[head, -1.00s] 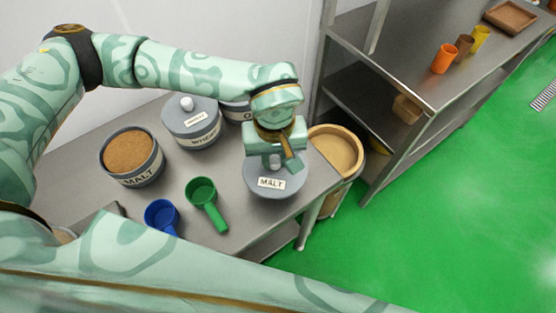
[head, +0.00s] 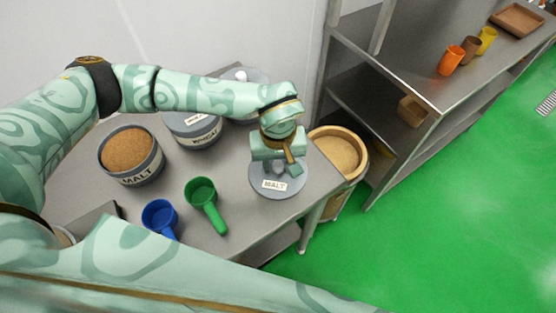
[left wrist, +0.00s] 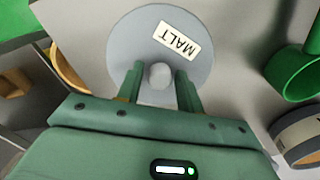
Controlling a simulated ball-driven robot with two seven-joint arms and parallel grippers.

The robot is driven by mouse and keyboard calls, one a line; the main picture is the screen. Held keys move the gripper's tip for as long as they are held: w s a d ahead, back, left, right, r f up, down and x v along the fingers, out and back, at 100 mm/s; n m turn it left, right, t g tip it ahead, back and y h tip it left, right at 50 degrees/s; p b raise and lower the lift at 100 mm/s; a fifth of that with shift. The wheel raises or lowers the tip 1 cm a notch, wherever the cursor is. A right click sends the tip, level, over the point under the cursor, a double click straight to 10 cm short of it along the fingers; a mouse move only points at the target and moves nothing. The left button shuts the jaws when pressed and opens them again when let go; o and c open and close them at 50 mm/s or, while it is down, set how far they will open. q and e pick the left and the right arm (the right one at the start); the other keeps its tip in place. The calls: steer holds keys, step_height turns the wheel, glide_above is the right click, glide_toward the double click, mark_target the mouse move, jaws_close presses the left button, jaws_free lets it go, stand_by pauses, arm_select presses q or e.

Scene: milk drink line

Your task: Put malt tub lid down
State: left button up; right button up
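The malt tub lid (head: 299,184), a grey disc with a MALT label and a round knob, lies flat on the right end of the metal table. It also shows in the left wrist view (left wrist: 125,50). My left gripper (head: 281,167) is over the lid. In the left wrist view its two fingers (left wrist: 160,70) stand on either side of the knob, with a small gap on each side. The malt tub (head: 137,176) stands uncovered at the table's left, full of brown malt. My right gripper is not in view.
A green scoop (head: 203,195) and a blue scoop (head: 158,215) lie between tub and lid. Lidded tubs (head: 192,128) stand behind, partly hidden by my left arm. A round wooden-coloured bin (head: 340,150) is past the table's right edge. A shelf holds cups (head: 451,61).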

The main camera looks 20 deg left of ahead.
mark_target(278, 164)
arm_select(q)
steer(key=shift+o, duration=0.3)
step_height(278, 164, up, 12)
steer(key=p, duration=0.2)
steer(key=shift+r, duration=0.2)
stand_by(0.4)
